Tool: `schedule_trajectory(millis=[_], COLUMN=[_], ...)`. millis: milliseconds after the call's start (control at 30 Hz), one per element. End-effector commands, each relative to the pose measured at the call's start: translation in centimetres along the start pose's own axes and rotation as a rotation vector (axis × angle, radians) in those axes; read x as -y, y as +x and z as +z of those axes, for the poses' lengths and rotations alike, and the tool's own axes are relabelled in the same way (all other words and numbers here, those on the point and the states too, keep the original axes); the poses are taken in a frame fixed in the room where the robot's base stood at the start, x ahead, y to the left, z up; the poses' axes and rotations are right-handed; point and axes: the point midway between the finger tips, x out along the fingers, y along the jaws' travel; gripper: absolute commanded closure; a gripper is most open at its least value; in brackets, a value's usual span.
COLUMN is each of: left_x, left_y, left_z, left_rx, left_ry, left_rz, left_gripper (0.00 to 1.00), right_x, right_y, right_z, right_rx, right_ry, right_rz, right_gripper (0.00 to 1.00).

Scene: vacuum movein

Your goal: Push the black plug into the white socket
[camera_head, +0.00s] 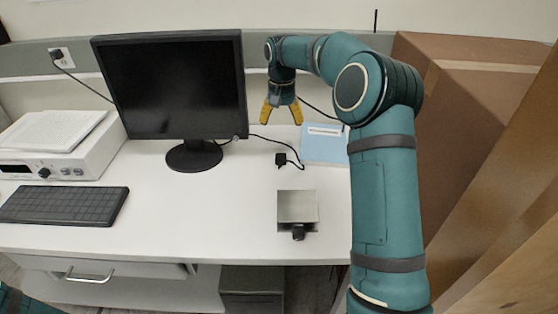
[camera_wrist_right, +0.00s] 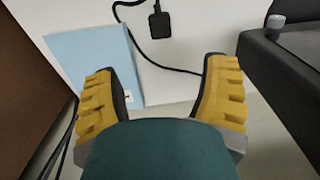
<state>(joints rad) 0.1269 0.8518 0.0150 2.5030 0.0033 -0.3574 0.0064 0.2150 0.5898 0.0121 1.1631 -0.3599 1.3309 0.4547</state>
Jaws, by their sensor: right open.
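A black plug (camera_head: 281,159) lies on the white desk, on the end of a thin black cable that runs back toward the monitor. It also shows in the right wrist view (camera_wrist_right: 160,24), beyond my fingertips. A white socket (camera_head: 69,57) is on the back panel at the far left, with a black piece on its face and a cable hanging from it. My right gripper (camera_head: 283,113) is open and empty, pointing down at the back of the desk, behind the plug and apart from it. Its yellow fingers are wide apart in the wrist view (camera_wrist_right: 159,66). My left gripper is out of view.
The monitor (camera_head: 172,85) stands between the socket and my right gripper. A light blue flat item (camera_head: 325,152) lies right of the plug. A grey box (camera_head: 297,207) is at the front. A keyboard (camera_head: 65,204) and white device (camera_head: 92,160) are left; a cardboard box (camera_head: 470,110) is right.

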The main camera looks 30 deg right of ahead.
Motion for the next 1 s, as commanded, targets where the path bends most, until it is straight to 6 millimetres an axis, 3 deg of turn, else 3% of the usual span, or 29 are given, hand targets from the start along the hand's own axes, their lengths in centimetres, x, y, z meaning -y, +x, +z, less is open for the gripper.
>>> schedule_trajectory(millis=[267,500,700,1000], left_x=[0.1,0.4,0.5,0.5], left_y=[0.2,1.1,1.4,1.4], left_z=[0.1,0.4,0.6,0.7], left_rx=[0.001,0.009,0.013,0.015], left_ry=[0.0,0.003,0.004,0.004], left_rz=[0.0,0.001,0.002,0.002], left_gripper=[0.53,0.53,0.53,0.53], right_x=[0.0,0.0,0.0,0.0], right_y=[0.9,5.4,8.0,8.5], right_z=[0.0,0.1,0.0,0.0], right_rx=[0.001,0.002,0.0,-0.001], right_ry=[0.0,0.0,0.0,0.0], right_rz=[0.0,0.001,0.0,0.0], right_gripper=[0.27,0.27,0.27,0.27])
